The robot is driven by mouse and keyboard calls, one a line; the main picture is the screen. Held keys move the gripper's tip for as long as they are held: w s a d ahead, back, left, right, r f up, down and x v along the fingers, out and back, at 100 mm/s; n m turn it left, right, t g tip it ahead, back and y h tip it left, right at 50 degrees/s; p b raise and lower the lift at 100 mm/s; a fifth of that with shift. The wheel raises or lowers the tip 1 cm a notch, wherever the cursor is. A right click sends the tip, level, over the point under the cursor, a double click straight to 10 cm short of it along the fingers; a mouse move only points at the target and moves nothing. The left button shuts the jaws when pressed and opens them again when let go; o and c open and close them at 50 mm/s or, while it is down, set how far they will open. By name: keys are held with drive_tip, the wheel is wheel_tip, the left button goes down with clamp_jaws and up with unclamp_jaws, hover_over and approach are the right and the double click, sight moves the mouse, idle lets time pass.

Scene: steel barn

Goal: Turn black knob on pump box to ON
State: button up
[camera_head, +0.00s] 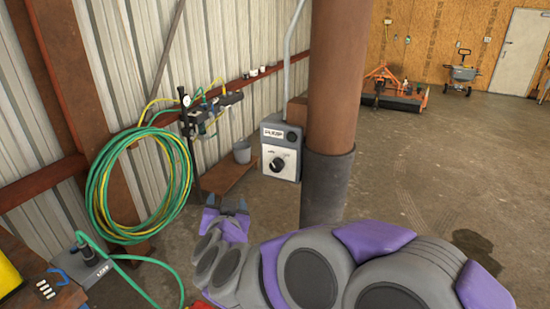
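The black knob (277,164) sits low in the middle of the dial plate. Its pointer direction and the small markings are too small to read. My gripper (228,204) is below and left of the box, apart from the knob. Its two fingertips look spaced apart, with nothing seen between them. My purple and grey arm stretches across the bottom right.
A rusty pillar (337,80) with a dark sleeve (327,185) stands right of the box. A bucket (241,152) is on a brown ledge (228,178) to the left. Green hose coils (100,190) hang on the wall. Open floor (430,160) lies to the right.

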drive_tip(key=h+p, duration=0.1)
drive_tip(key=h, duration=0.1)
drive_tip(key=m+t+h+p, duration=0.2)
drive_tip(key=m+h+p, duration=0.1)
drive_tip(key=h, duration=0.4)
approach(275, 168)
drive_tip(key=b+x, duration=0.1)
drive_tip(key=x, duration=0.6)
drive_tip(key=shift+w+d, duration=0.3)
drive_tip(key=shift+w+a+r, duration=0.1)
drive_tip(key=shift+w, duration=0.35)
drive_tip(key=shift+a, duration=0.2)
drive_tip(key=shift+d, duration=0.35)
drive_tip(key=c, duration=0.4)
drive_tip(key=shift+a, duration=0.1)
drive_tip(key=c, duration=0.7)
drive_tip(key=shift+o, duration=0.2)
